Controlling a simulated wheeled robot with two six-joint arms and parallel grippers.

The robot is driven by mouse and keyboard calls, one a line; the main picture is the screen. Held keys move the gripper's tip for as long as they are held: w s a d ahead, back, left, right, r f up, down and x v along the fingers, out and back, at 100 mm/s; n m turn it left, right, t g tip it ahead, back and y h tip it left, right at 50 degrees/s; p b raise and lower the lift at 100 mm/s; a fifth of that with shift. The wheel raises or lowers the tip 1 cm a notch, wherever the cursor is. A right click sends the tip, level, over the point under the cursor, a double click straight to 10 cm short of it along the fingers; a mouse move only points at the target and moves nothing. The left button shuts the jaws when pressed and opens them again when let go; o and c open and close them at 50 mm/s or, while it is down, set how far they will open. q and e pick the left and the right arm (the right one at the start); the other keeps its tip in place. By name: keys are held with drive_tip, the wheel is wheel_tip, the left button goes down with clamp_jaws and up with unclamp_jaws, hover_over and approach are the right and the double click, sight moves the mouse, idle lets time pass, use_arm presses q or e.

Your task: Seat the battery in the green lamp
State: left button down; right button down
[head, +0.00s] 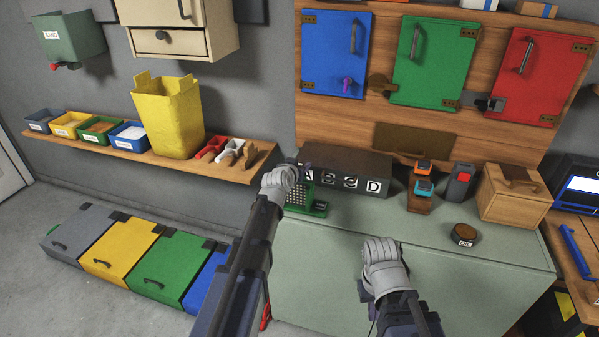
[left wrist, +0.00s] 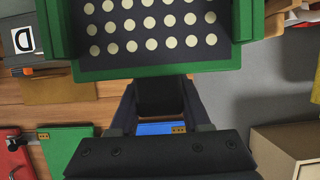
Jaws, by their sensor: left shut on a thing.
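The green lamp (head: 301,194), with a panel of pale dots, is at the left end of the workbench. Its panel and green frame (left wrist: 158,68) fill the top of the left wrist view. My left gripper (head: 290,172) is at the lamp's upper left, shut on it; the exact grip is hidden. A small dark block (head: 320,207) shows at the lamp's lower right; I cannot tell whether it is the battery or part of the lamp. My right gripper (head: 380,252) is over the bench front, away from the lamp; its fingers are unclear.
A dark lettered box (head: 347,172) stands behind the lamp. Orange- and blue-topped devices, a grey device with red (head: 459,182), a wooden box (head: 514,194) and a round dark piece (head: 465,235) are to the right. The bench middle (head: 350,220) is clear.

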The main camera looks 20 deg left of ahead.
use_arm(q)
drive_tip(key=shift+s+f+b, duration=0.15)
drive_tip(key=shift+f+b, duration=0.45)
drive_tip(key=c, duration=0.7)
unclamp_jaws()
drive_tip(key=shift+o, duration=0.7)
drive_tip(key=shift+w+f, duration=0.15)
drive_tip(key=shift+w, duration=0.05)
drive_tip(key=shift+o, duration=1)
drive_tip(key=shift+r, duration=0.2)
